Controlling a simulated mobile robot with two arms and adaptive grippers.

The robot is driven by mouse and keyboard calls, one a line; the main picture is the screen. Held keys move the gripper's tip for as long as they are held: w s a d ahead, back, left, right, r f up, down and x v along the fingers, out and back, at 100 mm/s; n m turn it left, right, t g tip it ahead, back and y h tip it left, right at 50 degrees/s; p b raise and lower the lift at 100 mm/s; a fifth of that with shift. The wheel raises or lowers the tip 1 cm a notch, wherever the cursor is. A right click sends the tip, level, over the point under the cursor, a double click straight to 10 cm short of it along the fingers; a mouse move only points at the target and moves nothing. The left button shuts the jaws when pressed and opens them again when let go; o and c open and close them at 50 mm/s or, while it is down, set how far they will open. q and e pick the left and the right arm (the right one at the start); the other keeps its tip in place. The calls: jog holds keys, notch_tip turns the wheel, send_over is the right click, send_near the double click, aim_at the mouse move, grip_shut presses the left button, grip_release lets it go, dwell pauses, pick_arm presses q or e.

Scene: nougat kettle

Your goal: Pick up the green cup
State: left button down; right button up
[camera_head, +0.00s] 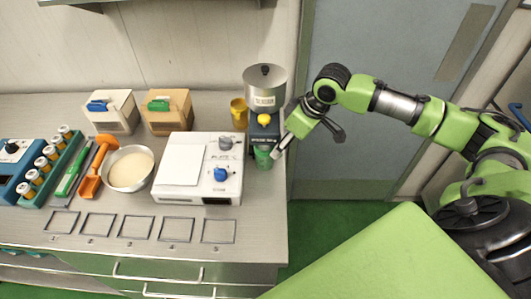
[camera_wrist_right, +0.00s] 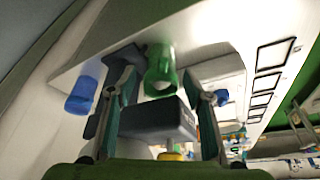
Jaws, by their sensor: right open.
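The green cup (camera_head: 263,157) stands at the right edge of the counter, below the dispenser with the silver bowl. My right gripper (camera_head: 282,143) is just right of the cup in the head view, reaching in from the right. In the right wrist view the green cup (camera_wrist_right: 160,70) shows between the two spread fingers, toward their tips. The gripper is open and I see no clear contact with the cup. My left gripper is not in view.
The dispenser (camera_head: 265,92) with its yellow knob rises close behind the cup. A yellow cup (camera_head: 239,113) stands behind. A white device (camera_head: 200,168) is to the left. A blue cup-like object (camera_wrist_right: 82,95) shows in the wrist view. Free space lies right of the counter.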

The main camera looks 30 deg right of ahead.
aim_at(268, 156)
jog(key=shift+p+x, duration=0.9)
jog(key=shift+x, duration=0.3)
jog(key=x, duration=0.3)
jog(key=shift+s+a, duration=0.1)
jog(key=shift+a, duration=0.05)
grip_shut()
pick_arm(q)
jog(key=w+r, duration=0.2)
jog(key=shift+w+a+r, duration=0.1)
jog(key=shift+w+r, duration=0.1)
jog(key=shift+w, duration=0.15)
pick_arm(e)
jog(key=shift+r, duration=0.1)
